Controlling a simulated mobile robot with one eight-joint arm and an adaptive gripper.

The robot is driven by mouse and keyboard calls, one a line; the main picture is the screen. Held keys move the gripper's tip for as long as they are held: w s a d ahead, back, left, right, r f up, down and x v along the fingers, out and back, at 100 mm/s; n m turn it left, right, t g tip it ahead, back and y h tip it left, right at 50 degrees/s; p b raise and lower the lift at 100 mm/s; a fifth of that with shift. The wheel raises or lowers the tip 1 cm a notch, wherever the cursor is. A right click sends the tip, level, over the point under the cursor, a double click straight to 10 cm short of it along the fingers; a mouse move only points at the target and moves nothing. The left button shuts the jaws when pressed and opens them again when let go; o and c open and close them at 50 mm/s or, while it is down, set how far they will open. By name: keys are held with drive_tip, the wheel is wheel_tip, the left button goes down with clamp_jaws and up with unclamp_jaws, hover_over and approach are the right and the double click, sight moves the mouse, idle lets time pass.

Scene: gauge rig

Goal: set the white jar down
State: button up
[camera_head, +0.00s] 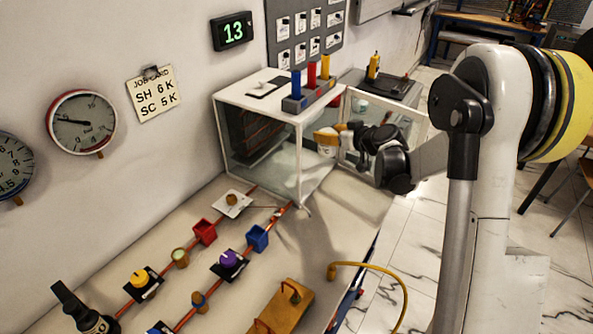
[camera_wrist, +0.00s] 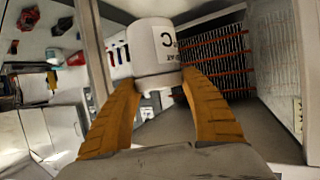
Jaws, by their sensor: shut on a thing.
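The white jar (camera_wrist: 150,52), with dark lettering on a label, is between the two orange fingers of my gripper (camera_wrist: 160,84) in the wrist view. The fingers are shut on it near its end closest to my palm. In the head view my gripper (camera_head: 329,139) is at the open side of the white glass-walled box (camera_head: 262,98). The jar is small and hard to make out there. In the wrist view the box's interior (camera_wrist: 230,114), with a dark ribbed panel, lies beyond the fingers. I cannot tell whether the jar touches any surface.
The box's glass door (camera_head: 352,160) stands open beside my gripper. A block with coloured cylinders (camera_head: 310,95) sits on the box top. Red and blue cups (camera_head: 204,232), knobs and orange rails occupy the bench in front. Bare bench shows right of the rails.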

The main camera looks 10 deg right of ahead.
drive_tip(key=w+a+f+b, duration=0.2)
drive_tip(key=a+f, duration=0.1)
drive_tip(key=w+a+f+b, duration=0.2)
drive_tip(key=w+a+f, duration=0.1)
drive_tip(key=f, duration=0.1)
drive_tip(key=w+a+f+b, duration=0.2)
drive_tip(key=a+f, duration=0.1)
drive_tip(key=f, duration=0.1)
drive_tip(key=shift+w+f, duration=0.2)
drive_tip(key=shift+f, duration=0.05)
drive_tip(key=shift+r, duration=0.2)
drive_tip(key=shift+f, duration=0.15)
drive_tip(key=o, duration=0.9)
drive_tip(key=shift+f, duration=0.1)
drive_tip(key=o, duration=0.5)
drive_tip(key=shift+c, duration=0.2)
